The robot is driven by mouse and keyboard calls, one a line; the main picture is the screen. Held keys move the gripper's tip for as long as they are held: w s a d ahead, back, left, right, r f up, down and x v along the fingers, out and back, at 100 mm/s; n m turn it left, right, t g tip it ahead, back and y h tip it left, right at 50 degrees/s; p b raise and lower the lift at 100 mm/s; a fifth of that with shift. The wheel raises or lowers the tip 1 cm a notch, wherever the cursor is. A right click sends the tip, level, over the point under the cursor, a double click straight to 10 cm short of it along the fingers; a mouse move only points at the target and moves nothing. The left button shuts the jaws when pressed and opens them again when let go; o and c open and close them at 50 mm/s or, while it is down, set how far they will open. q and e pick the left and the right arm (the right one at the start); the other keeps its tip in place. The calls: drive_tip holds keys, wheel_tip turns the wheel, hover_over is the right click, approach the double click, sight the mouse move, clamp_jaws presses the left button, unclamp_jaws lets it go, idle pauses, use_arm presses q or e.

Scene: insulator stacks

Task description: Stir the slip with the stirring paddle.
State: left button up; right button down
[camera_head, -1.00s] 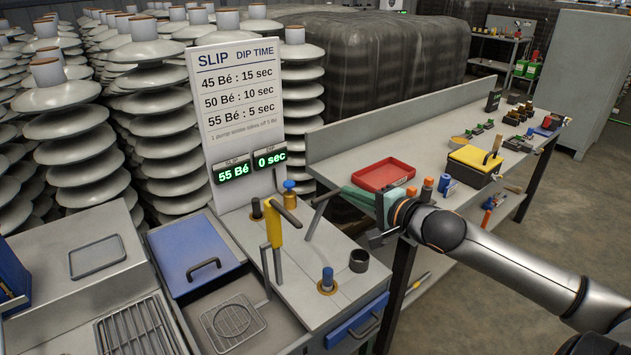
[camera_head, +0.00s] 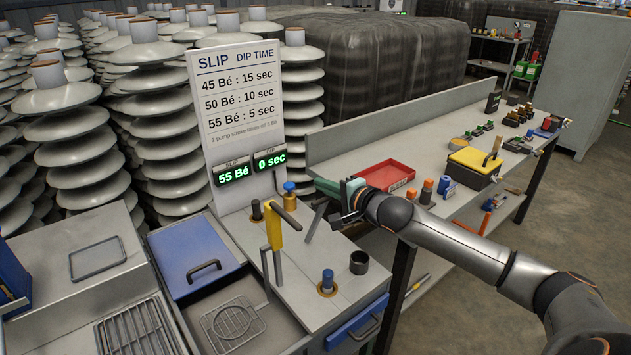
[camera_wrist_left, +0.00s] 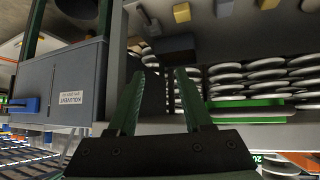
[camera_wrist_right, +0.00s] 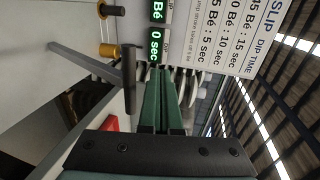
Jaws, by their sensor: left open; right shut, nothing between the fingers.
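My right gripper (camera_head: 332,190) is shut and empty, its green fingers pointing left above the bench's right side. In the right wrist view, its fingers (camera_wrist_right: 163,105) lie close together, beside a dark T-shaped handle (camera_wrist_right: 130,80) on a grey rod. That handle and rod (camera_head: 316,218) also show in the head view, apart from the fingers; I cannot tell if this is the stirring paddle. The slip is not visible; the SLIP display (camera_head: 232,173) reads 55 Bé. My left gripper (camera_wrist_left: 160,73) is open and empty, and shows only in the left wrist view.
A yellow post with a dark lever (camera_head: 274,225), blue knobs (camera_head: 328,280) and a blue lid (camera_head: 192,255) are on the bench. A red tray (camera_head: 386,175) and a yellow-topped box (camera_head: 472,165) stand on the table behind. Stacked insulators (camera_head: 75,140) fill the back left.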

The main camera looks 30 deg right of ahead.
drive_tip(key=shift+x, duration=1.6)
drive_tip(key=shift+s, duration=0.1)
idle(0.4)
